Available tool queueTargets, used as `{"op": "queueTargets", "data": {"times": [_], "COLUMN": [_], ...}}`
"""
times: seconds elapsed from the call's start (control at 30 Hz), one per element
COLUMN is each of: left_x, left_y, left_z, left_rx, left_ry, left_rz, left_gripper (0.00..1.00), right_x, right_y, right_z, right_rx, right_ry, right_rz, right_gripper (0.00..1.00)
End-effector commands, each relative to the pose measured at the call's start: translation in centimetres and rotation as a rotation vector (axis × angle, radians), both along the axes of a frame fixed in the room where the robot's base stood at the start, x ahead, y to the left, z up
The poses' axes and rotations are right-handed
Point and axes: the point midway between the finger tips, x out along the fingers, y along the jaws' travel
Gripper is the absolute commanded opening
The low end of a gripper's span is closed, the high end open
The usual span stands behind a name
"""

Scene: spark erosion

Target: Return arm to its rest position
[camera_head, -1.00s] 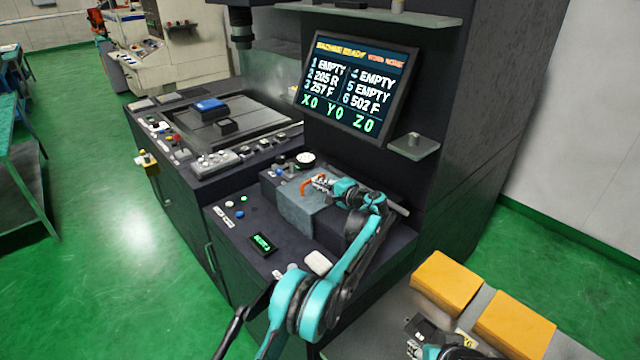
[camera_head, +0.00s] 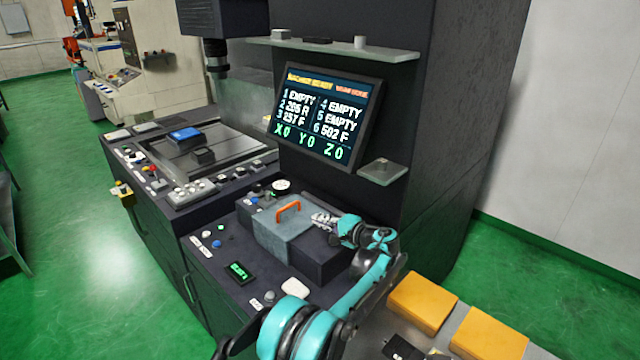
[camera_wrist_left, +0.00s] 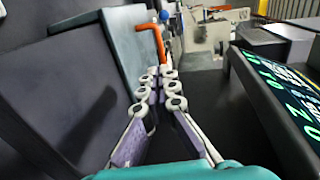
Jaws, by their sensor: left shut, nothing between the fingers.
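My left arm reaches up from the bottom of the head view. Its left gripper (camera_head: 322,220) is shut and empty, just right of the orange handle (camera_head: 288,208) on the grey-blue lid (camera_head: 283,235) of a box on the machine's console. In the left wrist view the shut fingers (camera_wrist_left: 162,74) point toward the same orange handle (camera_wrist_left: 152,36), which stands just beyond the fingertips and looks apart from them. The lid's edge (camera_wrist_left: 118,45) is left of the fingers. My right gripper is not seen.
The machine screen (camera_head: 326,112) rises behind the gripper, with a small shelf (camera_head: 383,172) below its right side. In the wrist view the screen (camera_wrist_left: 285,95) is close on the right. Yellow blocks (camera_head: 423,301) lie at lower right. Green floor is open at left.

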Motion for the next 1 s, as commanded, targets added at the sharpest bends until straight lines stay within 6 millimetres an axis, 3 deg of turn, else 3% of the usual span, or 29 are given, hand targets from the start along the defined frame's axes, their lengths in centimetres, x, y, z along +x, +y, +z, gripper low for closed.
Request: {"op": "queueTargets", "data": {"times": [0.17, 0.27, 0.5, 0.77, 1.0], "left_x": [-2.7, -5.6, -14.8, -26.9, -37.8], "left_y": [4.6, 7.7, 13.3, 16.4, 16.6], "left_z": [3.0, 4.6, 6.6, 6.0, 2.7], "left_rx": [-0.138, -0.251, -0.530, -0.839, -1.126], "left_ry": [0.050, 0.080, 0.123, 0.118, 0.071], "left_rz": [0.021, 0.035, 0.073, 0.116, 0.161], "left_gripper": [0.00, 0.00, 0.00, 0.00, 0.00], "right_x": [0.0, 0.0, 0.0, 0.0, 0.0], "right_y": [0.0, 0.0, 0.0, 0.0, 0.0], "right_z": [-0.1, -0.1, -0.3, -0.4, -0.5], "right_rx": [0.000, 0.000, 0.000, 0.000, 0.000], "right_ry": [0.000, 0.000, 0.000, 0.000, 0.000], "right_rz": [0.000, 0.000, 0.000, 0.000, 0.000], "right_gripper": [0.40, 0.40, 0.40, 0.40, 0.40]}}
